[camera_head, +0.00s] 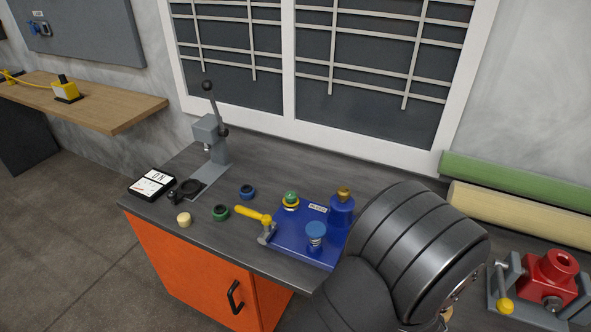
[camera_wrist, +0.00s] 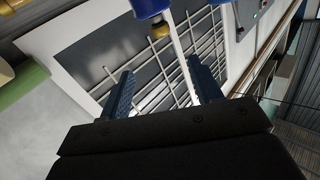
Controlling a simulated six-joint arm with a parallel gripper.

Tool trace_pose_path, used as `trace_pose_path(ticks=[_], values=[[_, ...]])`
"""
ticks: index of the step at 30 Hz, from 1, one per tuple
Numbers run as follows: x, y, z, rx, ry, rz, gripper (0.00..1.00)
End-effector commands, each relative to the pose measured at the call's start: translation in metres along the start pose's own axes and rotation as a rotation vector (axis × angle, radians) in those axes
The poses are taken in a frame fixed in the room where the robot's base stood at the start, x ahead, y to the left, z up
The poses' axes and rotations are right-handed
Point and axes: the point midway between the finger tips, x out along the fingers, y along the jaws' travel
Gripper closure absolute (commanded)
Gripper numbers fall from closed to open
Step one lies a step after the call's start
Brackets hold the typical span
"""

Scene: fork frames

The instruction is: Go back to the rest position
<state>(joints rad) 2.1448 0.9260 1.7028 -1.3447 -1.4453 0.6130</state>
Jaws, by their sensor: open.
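My gripper (camera_wrist: 160,65) shows in the wrist view with its two dark blue fingers spread apart. Nothing is between the fingers. In the head view my dark arm covers the lower right middle, and the gripper itself is hidden. A blue part with a gold top (camera_head: 342,207) stands on the blue tray (camera_head: 285,236) in the head view. It also shows at the top edge of the wrist view (camera_wrist: 151,8), apart from the fingers.
A lever press (camera_head: 212,135) stands at the back left. A red vise (camera_head: 548,278) is at right, near green and cream rolls (camera_head: 520,210). Small rings lie left.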

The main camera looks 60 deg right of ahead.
Motion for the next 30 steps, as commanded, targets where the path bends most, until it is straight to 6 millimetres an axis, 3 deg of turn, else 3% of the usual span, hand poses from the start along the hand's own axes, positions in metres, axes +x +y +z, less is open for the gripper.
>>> trace_pose_path(ticks=[21, 30], values=[[0.134, -0.001, 0.001, 0.001, 0.0, -0.003, 0.41], [0.166, 0.0, 0.001, 0.001, 0.0, 0.0, 0.41]])
